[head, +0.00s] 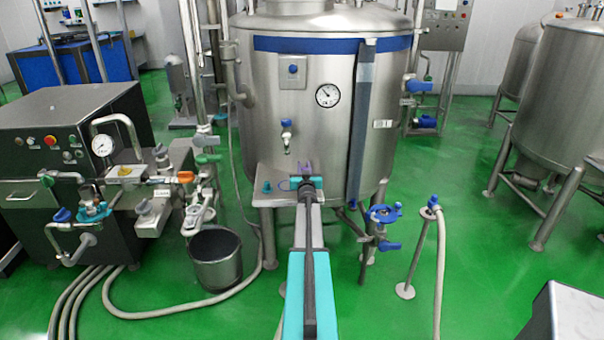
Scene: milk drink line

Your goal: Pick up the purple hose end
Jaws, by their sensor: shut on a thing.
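The purple hose end (306,168) shows as a small purple piece at the tip of my arm, just above the small shelf in front of the big steel tank. My gripper (305,180) is at that piece and looks shut on it. The jaws and the end of my arm hide much of the hose end, and I cannot tell whether it still touches the shelf (262,201).
The steel tank (270,110) with a gauge stands right behind the shelf. A machine with valves (70,150) and a steel bucket (217,262) are at left. A blue-ended hose on a stand (433,202) is at right.

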